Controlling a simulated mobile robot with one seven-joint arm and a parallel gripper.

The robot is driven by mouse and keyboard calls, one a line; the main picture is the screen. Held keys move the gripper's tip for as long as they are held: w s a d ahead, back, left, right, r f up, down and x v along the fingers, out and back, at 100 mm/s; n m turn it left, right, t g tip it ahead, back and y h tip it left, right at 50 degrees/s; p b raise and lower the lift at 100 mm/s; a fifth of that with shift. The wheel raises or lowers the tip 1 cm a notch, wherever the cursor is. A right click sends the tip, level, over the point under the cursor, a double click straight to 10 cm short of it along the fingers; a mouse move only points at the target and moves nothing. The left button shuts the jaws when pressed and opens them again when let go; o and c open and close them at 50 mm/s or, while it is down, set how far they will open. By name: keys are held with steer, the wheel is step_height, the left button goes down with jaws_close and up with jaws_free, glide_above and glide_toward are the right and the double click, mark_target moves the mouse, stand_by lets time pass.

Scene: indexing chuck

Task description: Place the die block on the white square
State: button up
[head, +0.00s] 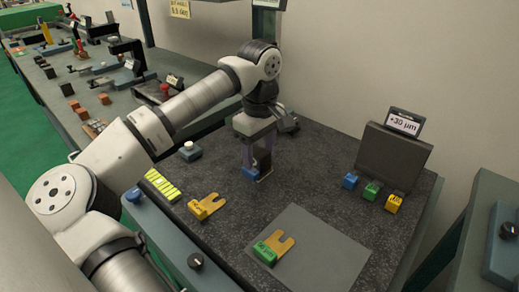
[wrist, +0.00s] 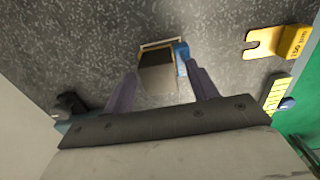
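The die block, which I take to be the grey-tan and dark block (wrist: 157,77), stands on the granite plate between my fingers in the wrist view. A pale line (wrist: 163,43), seemingly an edge of the white square, shows just past it; the block hides most of that mark.
A blue piece (wrist: 182,57) is right beside the block. A yellow forked gauge (head: 207,206) lies left of my gripper, and a green-and-yellow one (head: 273,248) on a grey mat (head: 325,250). Small coloured blocks (head: 371,190) stand before a dark display stand (head: 393,155) at right.

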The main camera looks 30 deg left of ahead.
mark_target(259, 153)
step_height(259, 153, up, 13)
steer(key=shift+p, duration=0.3)
stand_by(0.5)
stand_by(0.4)
